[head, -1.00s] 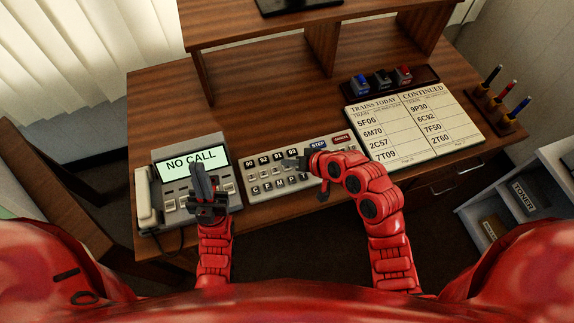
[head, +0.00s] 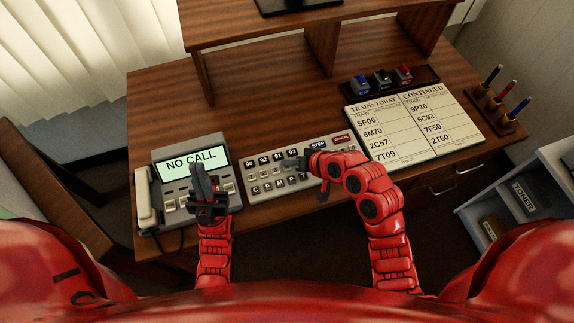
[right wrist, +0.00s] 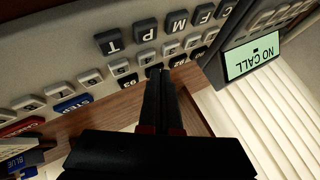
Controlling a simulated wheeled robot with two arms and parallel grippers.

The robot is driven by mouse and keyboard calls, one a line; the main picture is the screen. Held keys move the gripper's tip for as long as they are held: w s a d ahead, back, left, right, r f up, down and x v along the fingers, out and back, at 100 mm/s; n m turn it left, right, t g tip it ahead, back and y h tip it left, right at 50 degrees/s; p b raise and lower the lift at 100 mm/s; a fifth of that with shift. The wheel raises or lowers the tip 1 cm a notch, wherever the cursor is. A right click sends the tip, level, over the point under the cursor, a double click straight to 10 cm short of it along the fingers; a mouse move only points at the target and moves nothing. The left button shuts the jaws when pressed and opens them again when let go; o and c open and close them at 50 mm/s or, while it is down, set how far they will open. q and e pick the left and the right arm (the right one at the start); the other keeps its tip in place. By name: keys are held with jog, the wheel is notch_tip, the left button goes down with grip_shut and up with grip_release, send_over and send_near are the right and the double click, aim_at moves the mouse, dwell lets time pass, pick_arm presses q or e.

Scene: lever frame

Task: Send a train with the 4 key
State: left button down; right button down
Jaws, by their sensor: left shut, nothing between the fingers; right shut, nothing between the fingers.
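A grey key panel (head: 257,193) lies on the desk with rows of small keys, a blue STEP key (head: 318,145) and a red CANCEL key (head: 341,138). My right gripper (head: 301,160) is shut and empty over the panel's middle. In the right wrist view its closed fingertips (right wrist: 160,74) are by the small black keys, beside the 93 key (right wrist: 128,80); contact is unclear. My left gripper (head: 199,172) is shut and empty in front of the phone unit (head: 158,172), whose screen (head: 191,160) reads NO CALL.
An open train list (head: 415,125) lies right of the panel. A dark tray (head: 432,75) with blue, black and red stamps stands behind it. A pen holder (head: 506,124) is at the right edge. A wooden shelf (head: 270,25) rises behind; bare desk lies before it.

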aim_at(290, 169)
jog(key=shift+f, duration=0.1)
jog(key=shift+f+b, duration=0.3)
jog(key=shift+f, duration=0.05)
jog(key=shift+f+b, duration=0.3)
jog(key=shift+f, duration=0.05)
dwell(0.8)
jog(key=shift+r, duration=0.1)
jog(key=shift+r+p, duration=0.55)
jog(key=shift+r, duration=0.15)
jog(key=shift+r+p, duration=1.55)
jog(key=shift+r, duration=1)
